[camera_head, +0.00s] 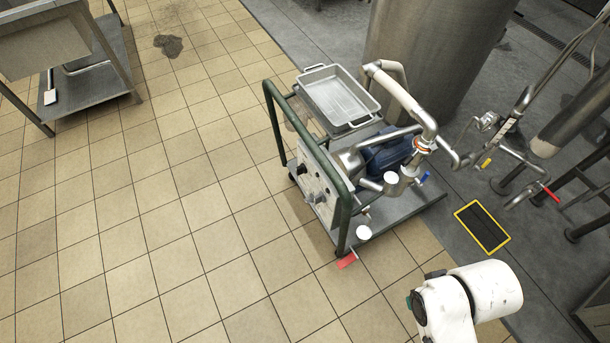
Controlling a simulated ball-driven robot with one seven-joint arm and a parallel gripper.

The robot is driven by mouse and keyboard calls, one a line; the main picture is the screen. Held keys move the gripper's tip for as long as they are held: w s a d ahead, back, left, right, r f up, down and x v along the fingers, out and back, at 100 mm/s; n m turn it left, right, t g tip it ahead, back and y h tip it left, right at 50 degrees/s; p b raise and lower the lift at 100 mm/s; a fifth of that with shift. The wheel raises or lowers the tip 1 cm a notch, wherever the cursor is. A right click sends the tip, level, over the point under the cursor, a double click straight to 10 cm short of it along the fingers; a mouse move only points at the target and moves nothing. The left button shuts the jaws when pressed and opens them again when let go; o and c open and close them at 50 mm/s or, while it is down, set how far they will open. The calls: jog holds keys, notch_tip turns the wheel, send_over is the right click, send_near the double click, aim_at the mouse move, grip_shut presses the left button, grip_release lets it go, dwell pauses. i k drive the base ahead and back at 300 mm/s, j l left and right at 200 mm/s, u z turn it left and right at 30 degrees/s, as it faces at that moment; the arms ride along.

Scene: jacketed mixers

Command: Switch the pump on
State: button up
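The pump stands on a wheeled trolley (400,218) with a green tube frame (273,128), near the middle of the head view. Its blue motor (388,152) sits behind steel pipes. A pale control panel (314,186) faces left on the trolley's near side, inside the green frame. It carries dark knobs or switches, too small to read their setting. My white arm (470,300) shows at the lower right, below and right of the trolley, apart from it. My gripper is not in the picture.
A metal tray (338,97) rests on top of the trolley. A red pedal-like piece (346,261) is at its near corner. A large steel tank (430,60) and pipework stand behind and right. A steel table (45,45) is at upper left. The tiled floor (150,230) left of the trolley is clear.

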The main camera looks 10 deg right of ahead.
aim_at(301, 170)
jog(key=i+j+u, duration=0.2)
jog(key=i, duration=0.3)
jog(key=i+j+u, duration=0.25)
jog(key=i, duration=0.25)
